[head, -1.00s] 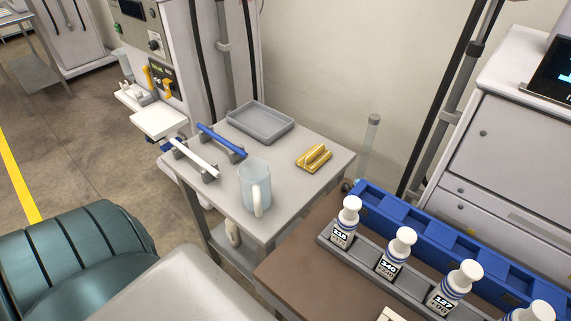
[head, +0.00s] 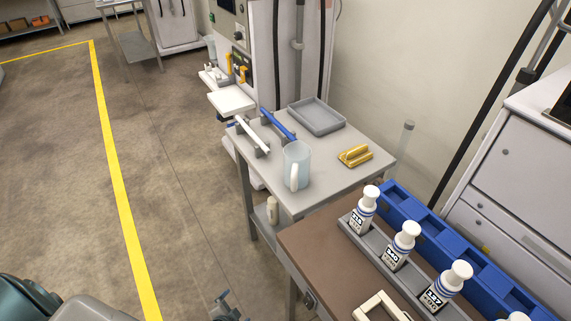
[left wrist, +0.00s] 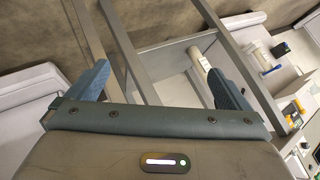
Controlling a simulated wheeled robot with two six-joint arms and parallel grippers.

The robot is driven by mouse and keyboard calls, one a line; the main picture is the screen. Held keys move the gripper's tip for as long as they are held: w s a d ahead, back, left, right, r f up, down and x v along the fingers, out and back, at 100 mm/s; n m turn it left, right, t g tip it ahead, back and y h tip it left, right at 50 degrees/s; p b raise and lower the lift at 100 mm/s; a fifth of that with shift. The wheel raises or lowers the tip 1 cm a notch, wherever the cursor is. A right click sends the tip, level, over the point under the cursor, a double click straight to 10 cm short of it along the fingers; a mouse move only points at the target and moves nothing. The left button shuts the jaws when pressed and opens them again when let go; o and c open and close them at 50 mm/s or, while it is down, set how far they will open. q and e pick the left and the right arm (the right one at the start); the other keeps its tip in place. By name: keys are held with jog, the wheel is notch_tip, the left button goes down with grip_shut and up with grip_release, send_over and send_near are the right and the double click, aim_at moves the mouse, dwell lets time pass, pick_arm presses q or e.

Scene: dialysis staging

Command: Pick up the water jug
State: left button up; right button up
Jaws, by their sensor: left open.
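The water jug (head: 301,155) is a pale blue, see-through jug with a white handle facing the front. It stands upright near the front of the grey cart top in the head view. My left gripper (head: 227,305) shows small at the bottom edge of the head view, below and to the left of the jug and well apart from it. In the left wrist view my left gripper (left wrist: 160,88) has its two teal fingers wide apart with nothing between them. I cannot make out the jug in that view. My right gripper is not in view.
On the grey cart (head: 335,182) are a white bar (head: 253,137), a blue bar (head: 278,124), a grey tray (head: 316,118) and a yellow holder (head: 355,156). A brown table (head: 318,250) with white bottles and a blue rack (head: 455,245) adjoins it. Open floor lies left.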

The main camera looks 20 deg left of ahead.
pick_arm(q)
jog(key=w+d+r+m+t+h+p, duration=0.1)
jog(key=w+r+m+t, duration=0.15)
jog(key=w+r, duration=0.55)
jog(key=w+d+r+m+t+h+p, duration=0.1)
jog(key=w+d+r+m+t, duration=0.2)
jog(key=r, duration=0.8)
jog(key=m+t+h+p, duration=0.2)
jog(key=m+h, duration=0.1)
jog(key=m, duration=0.5)
send_near(299, 173)
jog(key=s+a+f, duration=0.1)
jog(key=s+f, duration=0.1)
jog(key=s, duration=0.3)
jog(key=shift+t+h, duration=0.25)
jog(key=shift+h, duration=0.05)
jog(key=x, duration=0.3)
jog(key=r+x, duration=0.1)
jog(key=x, duration=0.6)
jog(key=shift+w+a+r+p, duration=0.15)
jog(key=shift+w+a+p, duration=0.1)
jog(key=shift+a+p, duration=0.05)
jog(key=shift+w+d, duration=0.1)
jog(key=shift+w, duration=0.3)
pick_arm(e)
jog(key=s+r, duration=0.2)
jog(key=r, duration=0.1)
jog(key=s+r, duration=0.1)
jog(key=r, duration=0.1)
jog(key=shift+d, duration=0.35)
